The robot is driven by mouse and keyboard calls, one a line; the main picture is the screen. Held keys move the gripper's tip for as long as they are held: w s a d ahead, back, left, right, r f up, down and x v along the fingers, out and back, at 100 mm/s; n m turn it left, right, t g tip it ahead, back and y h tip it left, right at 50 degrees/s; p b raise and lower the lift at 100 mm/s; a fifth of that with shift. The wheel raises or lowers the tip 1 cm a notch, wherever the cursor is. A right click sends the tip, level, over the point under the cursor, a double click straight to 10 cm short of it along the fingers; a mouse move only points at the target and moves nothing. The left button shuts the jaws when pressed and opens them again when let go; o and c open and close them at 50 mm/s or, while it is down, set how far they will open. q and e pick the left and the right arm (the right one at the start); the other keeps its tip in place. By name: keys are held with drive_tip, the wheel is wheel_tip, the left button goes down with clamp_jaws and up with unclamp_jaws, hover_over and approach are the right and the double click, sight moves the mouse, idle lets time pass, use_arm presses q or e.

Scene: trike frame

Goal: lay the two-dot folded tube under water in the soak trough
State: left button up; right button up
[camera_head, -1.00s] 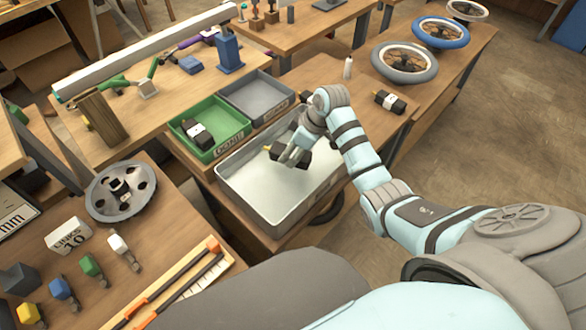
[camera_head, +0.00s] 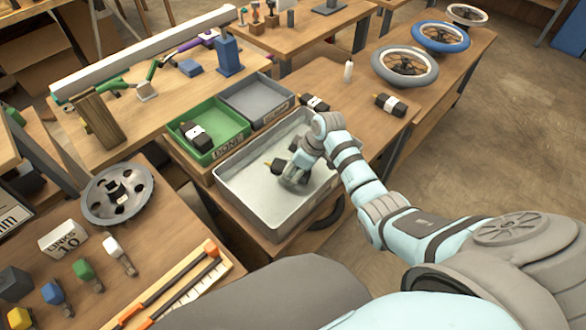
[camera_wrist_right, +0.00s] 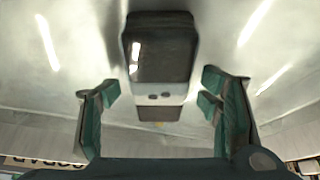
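The soak trough (camera_head: 232,203) is a pale metal tray with a light, shiny inside. A black folded tube with a yellow tip (camera_head: 274,167) lies low inside it, partly hidden by my right gripper (camera_head: 291,178). In the right wrist view the tube (camera_wrist_right: 160,50) is dark, with two dots on its pale band (camera_wrist_right: 159,96). There my right gripper's green fingers (camera_wrist_right: 162,100) stand apart on either side of the tube, with gaps visible. Bright streaks cross the trough floor; I cannot tell the water level. My left gripper is not in view.
A green bin (camera_head: 222,143) holding a black tube (camera_head: 197,137) and an empty grey bin (camera_head: 258,100) adjoin the trough. Other black tubes lie behind the trough (camera_head: 314,102) and on the right bench (camera_head: 390,103). A white bottle (camera_head: 348,71) stands beyond.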

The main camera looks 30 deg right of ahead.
drive_tip(key=shift+r, duration=0.35)
drive_tip(key=p+v, duration=0.3)
drive_tip(key=v, duration=0.8)
drive_tip(key=shift+r+p, duration=0.3)
drive_tip(key=shift+s+d, duration=0.1)
drive_tip(key=shift+d, duration=0.05)
